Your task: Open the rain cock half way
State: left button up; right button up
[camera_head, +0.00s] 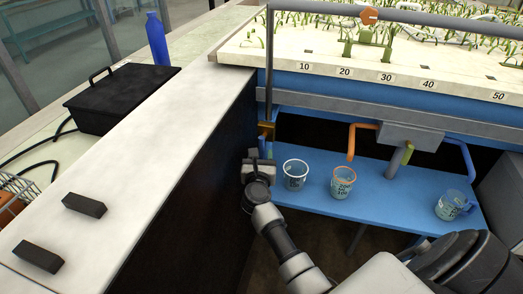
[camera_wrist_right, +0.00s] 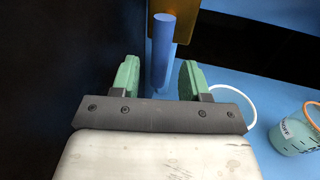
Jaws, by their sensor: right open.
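The rain cock is a brass-coloured fitting (camera_head: 266,130) on the grey upright pipe at the left end of the flume, with a blue lever. In the right wrist view, its brass body (camera_wrist_right: 180,20) is at the top and the blue lever (camera_wrist_right: 162,45) runs down from it. My right gripper (camera_head: 261,154) is at the cock, beside the dark wall. In the right wrist view its green fingers (camera_wrist_right: 160,80) are open, with the lever between them in the picture and a gap on each side. My left gripper is not in view.
A blue shelf (camera_head: 312,217) holds a clear cup (camera_head: 295,183), an orange-rimmed beaker (camera_head: 342,188) and a blue-handled jug (camera_head: 452,208). An orange pipe (camera_head: 352,142) and a green-ended pipe (camera_head: 407,153) hang above. A white-topped counter (camera_head: 150,135) bounds the left side closely.

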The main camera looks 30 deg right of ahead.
aim_at(261, 152)
jog(key=shift+x, duration=1.2)
jog(key=shift+w+d, duration=0.25)
jog(key=shift+w, duration=0.05)
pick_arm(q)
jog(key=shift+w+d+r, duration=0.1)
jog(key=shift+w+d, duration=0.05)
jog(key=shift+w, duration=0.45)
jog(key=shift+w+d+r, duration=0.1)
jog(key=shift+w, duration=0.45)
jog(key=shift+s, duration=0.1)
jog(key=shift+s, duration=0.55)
pick_arm(e)
grip_shut()
